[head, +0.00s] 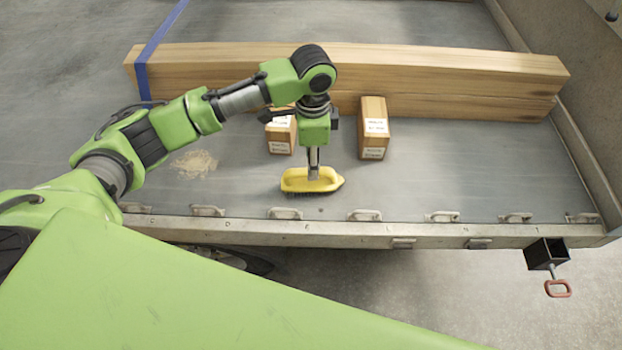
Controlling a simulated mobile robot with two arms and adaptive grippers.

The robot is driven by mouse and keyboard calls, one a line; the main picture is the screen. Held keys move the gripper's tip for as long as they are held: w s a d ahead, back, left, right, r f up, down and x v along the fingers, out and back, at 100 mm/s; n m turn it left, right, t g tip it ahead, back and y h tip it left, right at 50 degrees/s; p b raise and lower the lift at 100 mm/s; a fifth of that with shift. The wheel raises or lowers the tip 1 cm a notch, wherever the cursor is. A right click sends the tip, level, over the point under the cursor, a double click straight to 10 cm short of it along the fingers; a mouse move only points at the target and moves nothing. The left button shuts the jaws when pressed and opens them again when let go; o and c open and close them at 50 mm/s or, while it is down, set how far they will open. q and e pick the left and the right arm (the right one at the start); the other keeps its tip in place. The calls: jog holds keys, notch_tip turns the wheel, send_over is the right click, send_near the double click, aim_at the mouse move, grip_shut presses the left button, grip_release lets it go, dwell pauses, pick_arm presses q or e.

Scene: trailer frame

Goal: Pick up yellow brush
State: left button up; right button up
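The yellow brush (300,184) lies on the grey trailer bed near its front edge, its pointed end to the right. My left arm comes in from the left, and my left gripper (314,174) points straight down at the middle of the brush. Its fingertips reach the top of the brush and look close together. The view does not show whether they are closed around its handle or only touching it. My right gripper is not in view.
Two small labelled wooden blocks, one (280,133) partly behind my arm and one (373,128) to the right, stand before long stacked beams (450,80). A sawdust pile (194,164) lies left. Metal loops (364,215) line the bed's front edge. The bed's right side is clear.

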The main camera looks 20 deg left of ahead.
pick_arm(q)
jog(key=shift+w+f, duration=0.1)
jog(key=shift+f, duration=2.65)
grip_shut()
